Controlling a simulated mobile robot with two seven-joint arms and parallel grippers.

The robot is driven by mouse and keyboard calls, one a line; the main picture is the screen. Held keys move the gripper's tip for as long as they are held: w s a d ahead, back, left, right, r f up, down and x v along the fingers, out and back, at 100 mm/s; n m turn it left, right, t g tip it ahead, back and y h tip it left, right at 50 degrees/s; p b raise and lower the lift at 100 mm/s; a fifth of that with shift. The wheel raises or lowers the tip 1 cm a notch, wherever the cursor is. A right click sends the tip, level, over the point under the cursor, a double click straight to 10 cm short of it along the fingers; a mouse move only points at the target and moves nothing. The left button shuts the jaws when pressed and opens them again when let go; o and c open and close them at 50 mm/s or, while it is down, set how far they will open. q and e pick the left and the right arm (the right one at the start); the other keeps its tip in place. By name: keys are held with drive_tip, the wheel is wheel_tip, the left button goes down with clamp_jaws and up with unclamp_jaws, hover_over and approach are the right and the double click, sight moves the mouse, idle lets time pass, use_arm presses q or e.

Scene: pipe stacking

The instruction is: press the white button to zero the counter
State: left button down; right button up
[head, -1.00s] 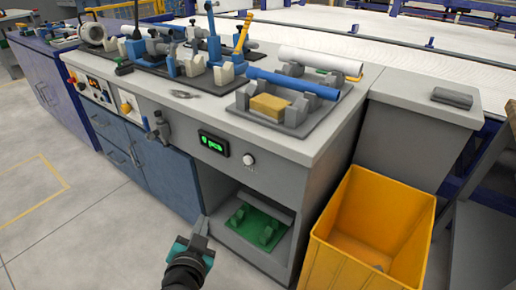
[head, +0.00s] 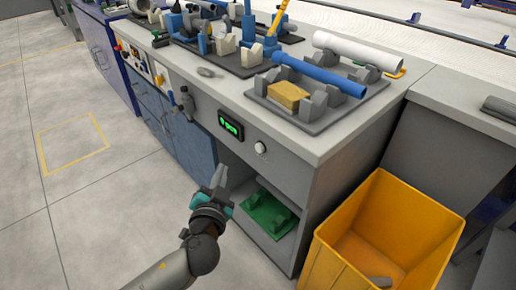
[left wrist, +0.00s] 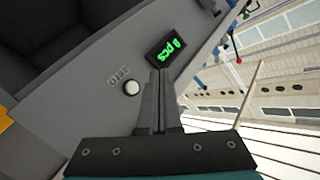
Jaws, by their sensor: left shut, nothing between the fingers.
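The white button (head: 261,147) is a small round knob on the grey front panel of the workbench. It also shows in the left wrist view (left wrist: 131,88), beside a label that appears to read "ZERO". My right gripper is not in view.
A yellow bin (head: 390,225) stands on the floor at the right. On the bench top are a blue pipe (head: 318,74), a white pipe (head: 358,50) and grey holders. A shelf with a green piece (head: 268,212) opens below the panel. A valve-like fixture (head: 184,103) juts from the front.

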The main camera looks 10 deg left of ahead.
sight(259, 148)
use_arm(q)
drive_tip(key=w+d+b, duration=0.1)
drive_tip(key=w+d, duration=0.4)
drive_tip(key=w, duration=0.1)
drive_tip(key=shift+w, duration=0.3)
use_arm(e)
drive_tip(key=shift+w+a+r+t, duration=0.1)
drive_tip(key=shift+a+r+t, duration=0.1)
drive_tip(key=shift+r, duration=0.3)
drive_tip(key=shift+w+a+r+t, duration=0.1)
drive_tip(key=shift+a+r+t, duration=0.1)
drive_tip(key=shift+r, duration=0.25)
use_arm(q)
drive_tip(key=shift+d, duration=0.1)
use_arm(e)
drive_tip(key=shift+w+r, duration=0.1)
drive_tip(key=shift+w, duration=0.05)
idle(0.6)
use_arm(q)
drive_tip(key=shift+w+d+b, duration=0.3)
drive_tip(key=shift+b, duration=0.05)
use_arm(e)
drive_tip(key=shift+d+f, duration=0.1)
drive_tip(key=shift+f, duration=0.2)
